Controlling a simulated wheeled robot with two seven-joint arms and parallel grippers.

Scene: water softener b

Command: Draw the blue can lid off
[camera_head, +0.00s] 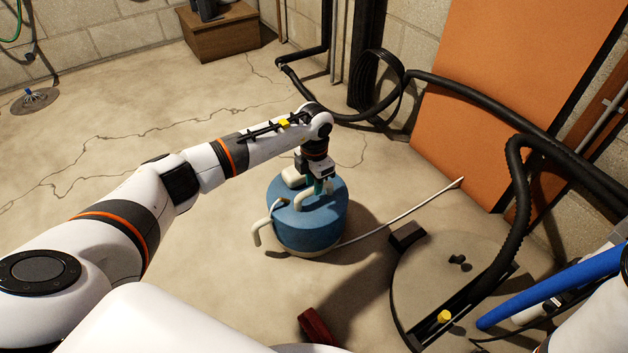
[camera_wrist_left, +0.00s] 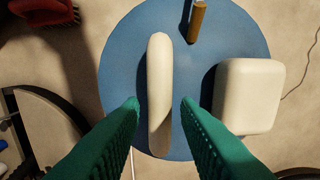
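The blue can (camera_head: 318,232) stands on the floor near the middle of the head view. Its round blue lid (camera_wrist_left: 125,62) fills the middle of the left wrist view. An off-white bar handle (camera_wrist_left: 158,75) and a rounded white box (camera_wrist_left: 248,95) are on the lid's top. My left gripper (camera_wrist_left: 160,105) is over the lid with its green fingers apart. The near part of the handle lies between the fingertips, with a gap on both sides. In the head view, my left gripper (camera_head: 316,188) partly hides the lid top. My right gripper is not in view.
A brown peg (camera_wrist_left: 196,22) rises near the lid's edge. A pale pipe (camera_head: 260,230) curves down beside the can. A round floor cover (camera_head: 425,285) lies to the right, with a black hose (camera_head: 515,190) above it. The floor left of the can is clear.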

